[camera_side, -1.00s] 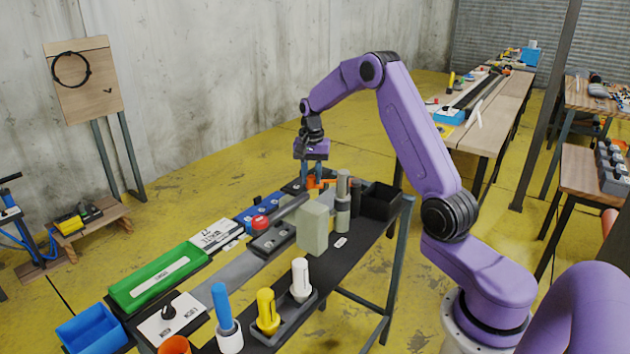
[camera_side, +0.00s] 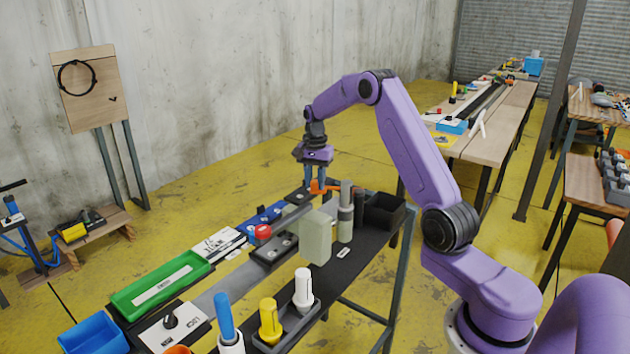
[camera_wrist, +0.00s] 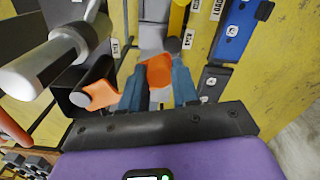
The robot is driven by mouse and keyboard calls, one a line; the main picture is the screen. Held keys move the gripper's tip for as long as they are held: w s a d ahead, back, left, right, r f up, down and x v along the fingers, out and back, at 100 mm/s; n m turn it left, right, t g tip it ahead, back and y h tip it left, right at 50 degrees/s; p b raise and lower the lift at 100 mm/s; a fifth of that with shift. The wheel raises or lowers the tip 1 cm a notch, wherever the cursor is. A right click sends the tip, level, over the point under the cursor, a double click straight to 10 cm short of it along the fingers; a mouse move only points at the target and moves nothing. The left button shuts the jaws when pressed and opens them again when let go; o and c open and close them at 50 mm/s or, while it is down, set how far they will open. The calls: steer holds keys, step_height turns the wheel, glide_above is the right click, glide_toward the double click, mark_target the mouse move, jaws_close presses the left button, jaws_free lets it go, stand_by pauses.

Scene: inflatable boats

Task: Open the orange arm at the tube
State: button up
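The orange arm (camera_side: 318,187) sits at the far end of the black bench in the side view. In the wrist view, an orange round part (camera_wrist: 158,72) lies between my two blue fingers, and a flat orange end (camera_wrist: 101,95) shows left of the left finger. My gripper (camera_side: 315,186) points down at the orange arm; the wrist view shows its fingers (camera_wrist: 159,85) apart, one on each side of the round part. I cannot tell whether they press on it. The tube cannot be clearly picked out; a dark cylinder (camera_wrist: 92,85) is beside the flat orange end.
A grey-and-white cylinder (camera_side: 345,215) stands close right of my gripper, with a black open bin (camera_side: 385,211) beyond. A pale block (camera_side: 316,238), a red knob (camera_side: 263,232) and a blue panel (camera_side: 262,217) are nearer along the bench. The space above is clear.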

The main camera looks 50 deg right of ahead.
steer(key=shift+o, duration=0.5)
steer(key=shift+d, duration=0.15)
steer(key=shift+r, duration=0.1)
step_height(320, 180, up, 17)
steer(key=shift+r, duration=0.2)
stand_by(0.4)
steer(key=s+a+f+n, duration=0.1)
steer(key=s+a+n, duration=0.25)
steer(key=a, duration=0.45)
steer(key=s+a+n, duration=0.3)
steer(key=a+n, duration=0.2)
steer(key=a, duration=0.4)
steer(key=s+a+f+n, duration=0.1)
steer(key=s+a+n, duration=0.25)
steer(key=a, duration=0.45)
steer(key=s+a+f+n, duration=0.1)
steer(key=s+f+n, duration=0.2)
steer(key=s, duration=0.6)
steer(key=s+a+f+n, duration=0.1)
steer(key=s+f+n, duration=0.2)
steer(key=s+n, duration=0.4)
steer(key=s+a+f+n, duration=0.1)
steer(key=s+n, duration=0.4)
steer(key=s, duration=0.7)
steer(key=shift+s+a+f, duration=0.25)
steer(key=shift+a+f, duration=0.05)
steer(key=shift+f, duration=0.6)
